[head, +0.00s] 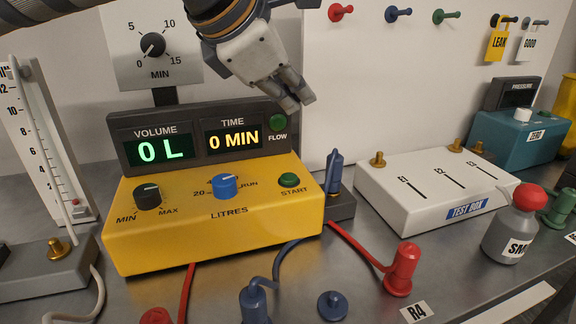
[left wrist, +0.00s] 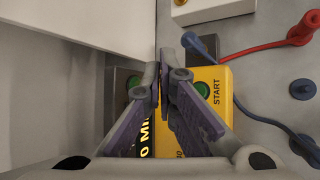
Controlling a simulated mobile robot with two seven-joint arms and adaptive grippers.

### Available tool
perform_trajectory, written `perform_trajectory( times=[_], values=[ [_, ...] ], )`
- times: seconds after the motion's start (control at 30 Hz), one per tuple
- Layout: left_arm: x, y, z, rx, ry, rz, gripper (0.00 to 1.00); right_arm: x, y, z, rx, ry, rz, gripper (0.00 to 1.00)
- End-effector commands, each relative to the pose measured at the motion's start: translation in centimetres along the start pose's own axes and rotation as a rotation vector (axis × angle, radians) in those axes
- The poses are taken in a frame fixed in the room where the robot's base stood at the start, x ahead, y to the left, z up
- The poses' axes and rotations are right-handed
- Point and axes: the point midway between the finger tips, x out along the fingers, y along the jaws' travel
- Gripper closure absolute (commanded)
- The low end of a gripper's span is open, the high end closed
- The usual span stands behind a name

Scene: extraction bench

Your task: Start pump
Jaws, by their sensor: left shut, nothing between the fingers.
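The yellow pump (head: 250,228) stands on the bench, its dark display panel (head: 115,137) behind reading 0 L and 0 MIN. The green START button (head: 289,180) is at the right of its top; it also shows in the left wrist view (left wrist: 194,91), beside the fingers. The green FLOW lamp (head: 278,122) is on the panel's right end. The blue litres knob (head: 225,187) and a black MIN–MAX knob (head: 147,196) are on the top. My left gripper (head: 302,102) is shut and empty, above and behind the START button, near the FLOW lamp, apart from the button.
A MIN dial (head: 152,45) stands behind the panel. A blue plug (head: 335,170) stands right of the pump, near a white test box (head: 430,190). Red and blue leads and a red connector (head: 402,270) lie in front. A grey bottle (head: 508,240) stands right.

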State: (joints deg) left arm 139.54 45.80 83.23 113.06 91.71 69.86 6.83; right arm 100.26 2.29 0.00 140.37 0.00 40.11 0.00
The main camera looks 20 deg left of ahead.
Motion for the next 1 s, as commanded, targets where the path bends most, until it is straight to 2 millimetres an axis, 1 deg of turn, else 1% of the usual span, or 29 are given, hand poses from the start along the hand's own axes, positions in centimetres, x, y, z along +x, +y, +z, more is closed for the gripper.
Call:
perform_trajectory(
  times=[0.27, 0.37, 0.8, 1.0],
  values=[
    [0.3, -0.2, -0.2, 0.0, 0.002, -0.001, 1.0, 0.0, 0.0, 0.0, 0.0, -0.001, 0.0, 0.6],
    [1.0, -0.7, -0.8, 0.0, 0.004, -0.002, 1.0, 0.0, 0.0, 0.0, 0.0, -0.001, 0.0, 0.6],
    [5.3, -3.8, -3.9, 0.0, 0.003, 0.0, 1.0, 0.0, 0.0, 0.0, 0.0, 0.0, 0.0, 0.6],
    [6.1, -4.4, -4.5, 0.001, 0.001, 0.001, 1.0, 0.0, 0.0, 0.0, 0.0, 0.0, 0.0, 0.6]
  ],
)
